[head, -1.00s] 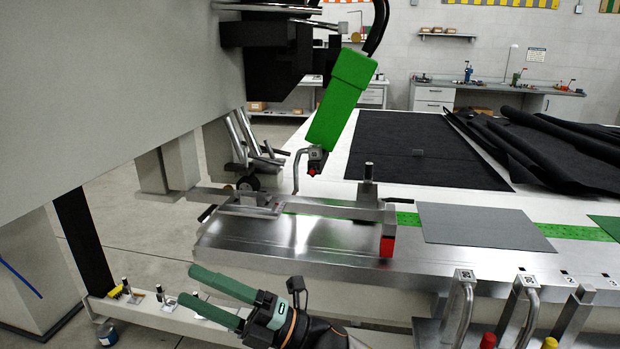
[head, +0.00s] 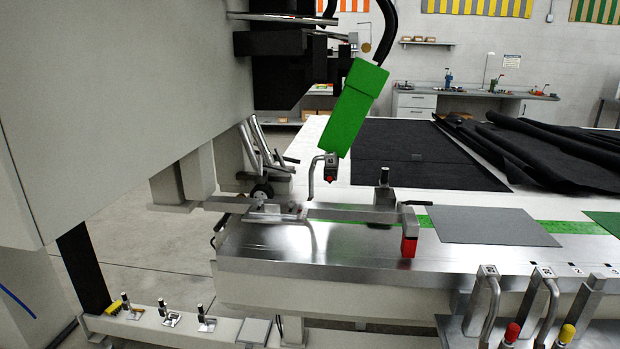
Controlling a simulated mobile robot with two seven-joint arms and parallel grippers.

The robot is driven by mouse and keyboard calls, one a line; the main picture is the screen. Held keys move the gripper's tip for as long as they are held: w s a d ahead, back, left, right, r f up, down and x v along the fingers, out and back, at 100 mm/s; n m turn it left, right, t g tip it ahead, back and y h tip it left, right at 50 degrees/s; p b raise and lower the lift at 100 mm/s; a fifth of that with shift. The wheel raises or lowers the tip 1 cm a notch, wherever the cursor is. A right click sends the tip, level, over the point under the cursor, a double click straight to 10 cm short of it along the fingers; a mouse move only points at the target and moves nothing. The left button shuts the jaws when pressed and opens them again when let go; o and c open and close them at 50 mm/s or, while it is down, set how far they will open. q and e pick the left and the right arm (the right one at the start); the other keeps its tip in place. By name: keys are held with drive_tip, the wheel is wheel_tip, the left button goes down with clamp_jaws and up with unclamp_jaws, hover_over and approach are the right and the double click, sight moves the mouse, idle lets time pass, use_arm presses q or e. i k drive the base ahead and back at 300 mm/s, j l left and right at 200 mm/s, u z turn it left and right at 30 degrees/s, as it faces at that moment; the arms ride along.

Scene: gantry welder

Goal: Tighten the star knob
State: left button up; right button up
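I cannot make out a star shape on any knob at this size. A small dark round part (head: 262,191) sits at the left end of the metal clamp bar (head: 345,213), beside the angled metal levers. A dark upright post with a metal top (head: 384,188) stands behind the bar toward its right end. The bar ends at the right in a red block (head: 409,246). The green welder head (head: 355,108) hangs tilted above the bar, with a small dark and red tip (head: 330,172) under it. Neither of my grippers shows now.
The large pale gantry body (head: 110,100) fills the left. A steel table edge (head: 330,245) runs across the middle, with a grey sheet (head: 492,226) on it. Metal handles (head: 490,305) rise at the lower right. A low ledge (head: 180,325) with small clamps lies at lower left.

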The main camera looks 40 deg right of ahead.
sight(329, 177)
drive_tip(key=i+j+z, duration=0.1)
drive_tip(key=z, duration=0.35)
drive_tip(key=i+j+z, duration=0.1)
drive_tip(key=z, duration=0.35)
drive_tip(key=j, duration=0.1)
